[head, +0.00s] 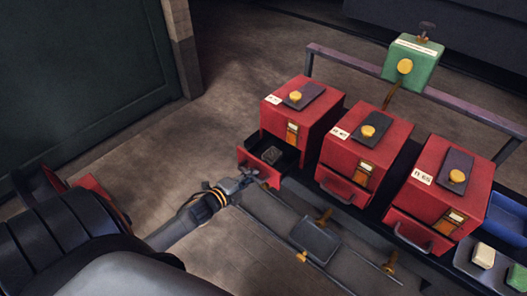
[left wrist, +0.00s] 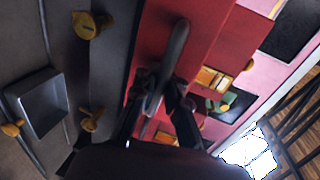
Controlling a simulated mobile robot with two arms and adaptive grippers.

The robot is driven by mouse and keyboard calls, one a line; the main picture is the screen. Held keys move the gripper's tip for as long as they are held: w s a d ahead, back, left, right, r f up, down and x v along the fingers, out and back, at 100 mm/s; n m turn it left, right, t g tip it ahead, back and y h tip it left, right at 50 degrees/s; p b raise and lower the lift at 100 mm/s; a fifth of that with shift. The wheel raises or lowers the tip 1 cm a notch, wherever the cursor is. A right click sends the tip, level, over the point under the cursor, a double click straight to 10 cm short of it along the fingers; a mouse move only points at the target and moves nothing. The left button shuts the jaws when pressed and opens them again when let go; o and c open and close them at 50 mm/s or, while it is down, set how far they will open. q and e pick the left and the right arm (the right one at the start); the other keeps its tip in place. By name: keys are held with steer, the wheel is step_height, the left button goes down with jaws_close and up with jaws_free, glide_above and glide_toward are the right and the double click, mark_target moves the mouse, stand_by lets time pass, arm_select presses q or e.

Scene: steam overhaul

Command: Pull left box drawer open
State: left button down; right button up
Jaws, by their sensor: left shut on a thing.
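The left red box (head: 297,112) has a dark lid plate with a yellow knob on top. Its drawer (head: 256,168) is out, showing a dark inside with a small grey block (head: 271,155) in it. My left gripper (head: 247,178) is at the drawer front, shut on the drawer handle. In the left wrist view the fingers (left wrist: 162,98) close around the dark handle (left wrist: 178,48) on the red front. My right gripper is not in view.
Two more red boxes, the middle (head: 367,150) and the right (head: 441,190), stand alongside with their drawers in. A green box (head: 411,62) is on the rail behind. A small grey tray (head: 316,240) and yellow valve knobs lie in front. Open floor is to the left.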

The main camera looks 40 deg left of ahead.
arm_select(q)
steer(key=shift+f+v, duration=0.25)
steer(key=shift+v, duration=0.85)
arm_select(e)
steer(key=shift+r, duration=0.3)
arm_select(q)
steer(key=shift+s, duration=0.1)
steer(key=c, duration=1.4)
jaws_free()
steer(key=shift+r, duration=0.1)
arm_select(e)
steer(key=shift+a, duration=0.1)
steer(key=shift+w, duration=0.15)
arm_select(q)
steer(key=v, duration=1.2)
steer(key=shift+d, duration=0.1)
